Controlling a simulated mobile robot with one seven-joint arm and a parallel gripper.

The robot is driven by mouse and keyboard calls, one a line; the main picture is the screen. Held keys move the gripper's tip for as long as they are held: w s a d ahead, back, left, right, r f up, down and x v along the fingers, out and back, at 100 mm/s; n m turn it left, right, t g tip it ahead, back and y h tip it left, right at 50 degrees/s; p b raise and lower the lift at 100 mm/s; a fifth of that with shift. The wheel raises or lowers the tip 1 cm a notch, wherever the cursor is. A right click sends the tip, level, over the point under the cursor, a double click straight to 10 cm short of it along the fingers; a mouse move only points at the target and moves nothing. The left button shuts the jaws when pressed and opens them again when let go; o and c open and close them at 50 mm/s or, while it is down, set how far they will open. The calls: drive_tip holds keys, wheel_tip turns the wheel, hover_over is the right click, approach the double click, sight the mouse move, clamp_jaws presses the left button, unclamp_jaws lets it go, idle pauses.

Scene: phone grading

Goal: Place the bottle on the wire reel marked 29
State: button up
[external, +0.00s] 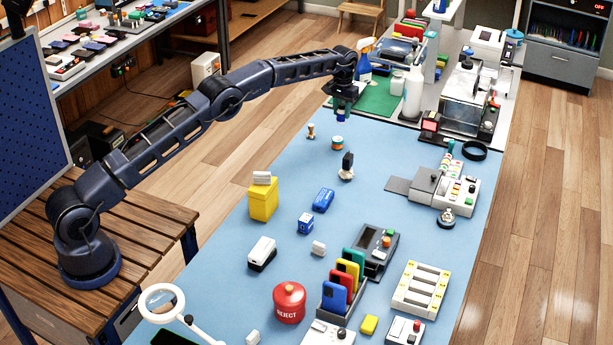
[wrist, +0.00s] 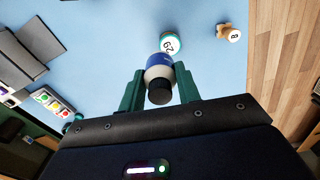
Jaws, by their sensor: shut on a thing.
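The bottle (wrist: 160,72) has a black cap, a pale shoulder and a blue body. My gripper (wrist: 159,88) is shut on it, with one green finger on each side and the cap facing the wrist camera. In the external view my gripper (external: 342,104) hangs over the far end of the blue table, with the bottle's blue lower part below the fingers. The wire reel marked 29 (wrist: 172,45) lies just beyond the bottle in the wrist view, its near edge close to the bottle's outline. In the external view the reel (external: 338,143) stands below the bottle, with a gap between them.
A small wooden piece marked 8 (wrist: 229,32) stands near the reel. A black-topped stamp-like item (external: 347,166) stands nearer the front. A green mat (external: 378,98) with a spray bottle and white bottle is behind. The blue table around the reel is mostly clear.

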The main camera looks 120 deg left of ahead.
drive_tip(key=s+a, duration=0.1)
drive_tip(key=s, duration=0.1)
hover_over(338, 139)
drive_tip(key=shift+s+f, duration=0.1)
drive_tip(key=shift+f, duration=4.15)
drive_tip(key=shift+f, duration=0.15)
drive_tip(key=o, duration=1)
drive_tip(key=shift+c, duration=0.2)
wheel_tip(338, 139, up, 12)
